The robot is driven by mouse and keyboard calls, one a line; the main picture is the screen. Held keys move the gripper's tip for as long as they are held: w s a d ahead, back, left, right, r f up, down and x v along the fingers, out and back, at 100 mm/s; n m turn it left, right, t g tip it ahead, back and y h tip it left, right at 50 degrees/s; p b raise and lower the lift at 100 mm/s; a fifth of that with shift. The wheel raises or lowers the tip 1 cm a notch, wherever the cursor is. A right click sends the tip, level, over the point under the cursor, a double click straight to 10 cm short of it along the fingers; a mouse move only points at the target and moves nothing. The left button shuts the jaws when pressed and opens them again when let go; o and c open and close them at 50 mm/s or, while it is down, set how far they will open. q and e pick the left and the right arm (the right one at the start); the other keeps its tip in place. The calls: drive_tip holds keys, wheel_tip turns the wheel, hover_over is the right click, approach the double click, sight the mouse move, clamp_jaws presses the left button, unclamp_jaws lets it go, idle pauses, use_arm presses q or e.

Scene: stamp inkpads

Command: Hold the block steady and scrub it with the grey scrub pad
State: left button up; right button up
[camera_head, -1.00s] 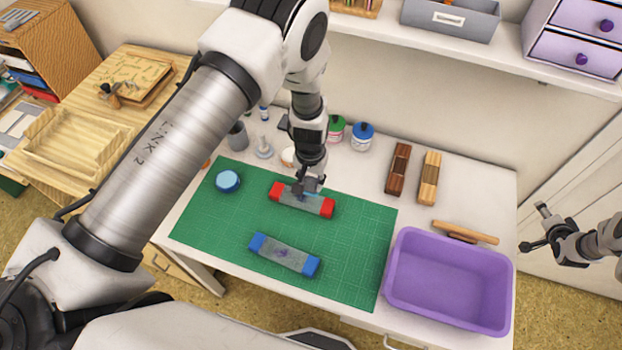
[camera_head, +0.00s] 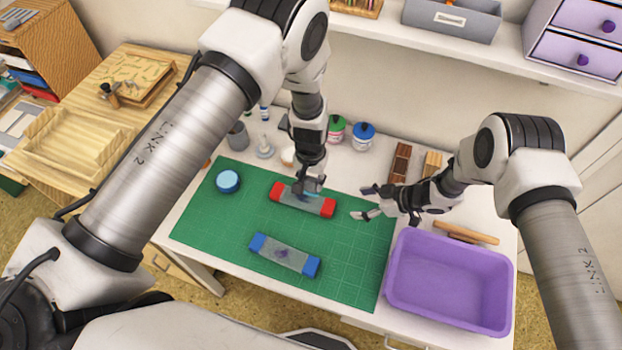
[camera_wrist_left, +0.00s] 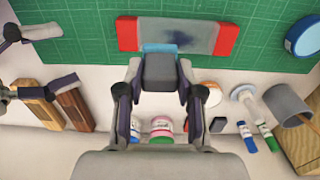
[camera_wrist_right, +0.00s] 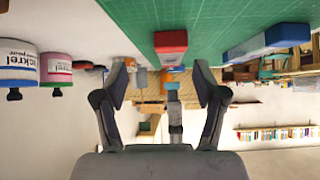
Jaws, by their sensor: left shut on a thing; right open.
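The red-ended block (camera_head: 319,206) lies flat on the green cutting mat, with a see-through grey middle and a dark ink smudge. Its smudged face also shows in the left wrist view (camera_wrist_left: 200,37). My left gripper (camera_head: 308,187) is at the block's far long edge, shut on the grey scrub pad (camera_wrist_left: 160,70), which has a light blue underside. The pad overlaps that edge in view; I cannot tell whether they touch. My right gripper (camera_head: 361,203) is open and empty, a short way right of the block's right red end, which it faces in the right wrist view (camera_wrist_right: 170,43).
A blue-ended block (camera_head: 284,254) lies nearer on the mat (camera_head: 210,222). A round blue tin (camera_head: 228,181) is at the mat's left. A purple bin (camera_head: 450,275) stands right of the mat. Paint jars (camera_head: 363,134) and wooden blocks (camera_head: 401,162) line the back.

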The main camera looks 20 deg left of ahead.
sight(330, 206)
drive_tip(key=shift+s+a+n, duration=0.2)
drive_tip(key=shift+s+a, duration=0.15)
drive_tip(key=shift+a, duration=0.3)
drive_tip(key=shift+s+a+n, duration=0.2)
drive_tip(key=shift+s+a, duration=0.1)
drive_tip(key=shift+a, duration=0.3)
drive_tip(key=x, duration=0.8)
drive_tip(key=shift+a+f, duration=0.15)
drive_tip(key=shift+a, duration=0.2)
drive_tip(key=c, duration=1)
drive_tip(key=shift+o, duration=0.2)
drive_tip(key=shift+s, duration=0.1)
